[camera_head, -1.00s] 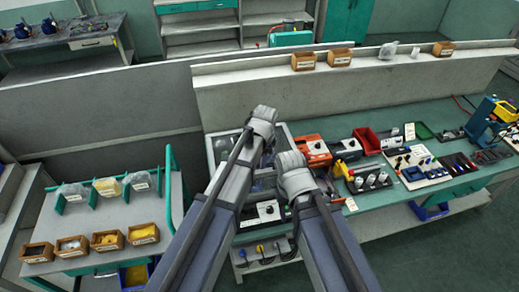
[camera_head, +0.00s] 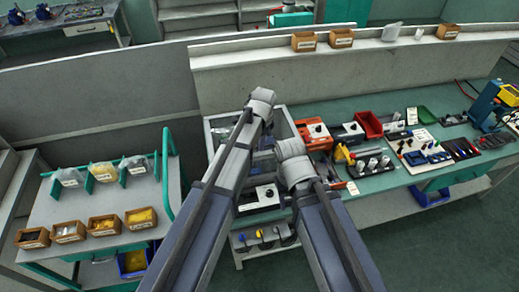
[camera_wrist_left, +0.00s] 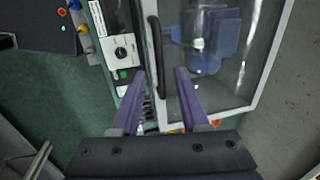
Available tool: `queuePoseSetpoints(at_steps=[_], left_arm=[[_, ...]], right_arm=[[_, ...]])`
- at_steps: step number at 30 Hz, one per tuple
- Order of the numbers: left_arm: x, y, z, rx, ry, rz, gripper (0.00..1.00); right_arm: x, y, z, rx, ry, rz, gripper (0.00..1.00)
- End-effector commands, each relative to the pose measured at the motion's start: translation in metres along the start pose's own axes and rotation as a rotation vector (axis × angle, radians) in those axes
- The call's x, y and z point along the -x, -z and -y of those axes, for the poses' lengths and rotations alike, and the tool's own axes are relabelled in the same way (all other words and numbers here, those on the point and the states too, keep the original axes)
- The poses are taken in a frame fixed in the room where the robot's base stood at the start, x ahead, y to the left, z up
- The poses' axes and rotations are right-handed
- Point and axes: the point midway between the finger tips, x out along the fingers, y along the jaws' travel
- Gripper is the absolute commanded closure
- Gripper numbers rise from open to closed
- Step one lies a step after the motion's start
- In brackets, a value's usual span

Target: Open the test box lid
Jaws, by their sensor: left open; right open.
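The test box (camera_head: 211,146) is a grey frame with a clear lid on the bench, partly hidden behind my arms. In the left wrist view its clear lid (camera_wrist_left: 233,85) fills the right side, with a blue pump-like body under it. A black bar handle (camera_wrist_left: 154,45) runs along the lid's left edge. My left gripper (camera_wrist_left: 160,72) is open and empty. Its fingers appear on either side of the handle's lower end; I cannot tell their height above it. In the head view my left gripper (camera_head: 262,103) is over the box. My right gripper (camera_head: 292,152) is beside it, fingers hidden.
A panel with a black knob (camera_wrist_left: 121,52) sits left of the lid. The green bench at right holds a red bin (camera_head: 369,124), an orange unit (camera_head: 314,132) and a white tool board (camera_head: 421,150). A side table (camera_head: 105,205) with small bins stands at left.

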Motion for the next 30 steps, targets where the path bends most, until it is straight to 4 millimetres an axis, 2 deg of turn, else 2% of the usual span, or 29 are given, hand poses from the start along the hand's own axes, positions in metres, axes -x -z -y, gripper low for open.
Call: queuePoseSetpoints(at_steps=[1, 4, 15, 27, 30], left_arm=[[-0.013, 0.000, -0.001, 0.000, 0.000, 0.000, 0.55], [-0.021, 0.000, 0.000, 0.000, 0.000, 0.000, 0.55], [-0.023, 0.000, 0.000, 0.000, 0.000, 0.000, 0.55], [-0.023, 0.000, 0.000, 0.000, 0.000, 0.000, 1.00], [-0.023, 0.000, 0.000, 0.000, 0.000, 0.000, 1.00]], right_arm=[[-0.013, 0.001, 0.001, 0.000, 0.000, 0.000, 0.50], [-0.021, 0.001, 0.002, 0.001, 0.000, -0.001, 0.50], [-0.022, 0.002, 0.002, 0.001, 0.000, -0.001, 0.50], [-0.023, 0.001, 0.002, 0.001, 0.000, 0.000, 0.50], [-0.023, 0.001, 0.002, 0.001, 0.000, 0.000, 0.50]])
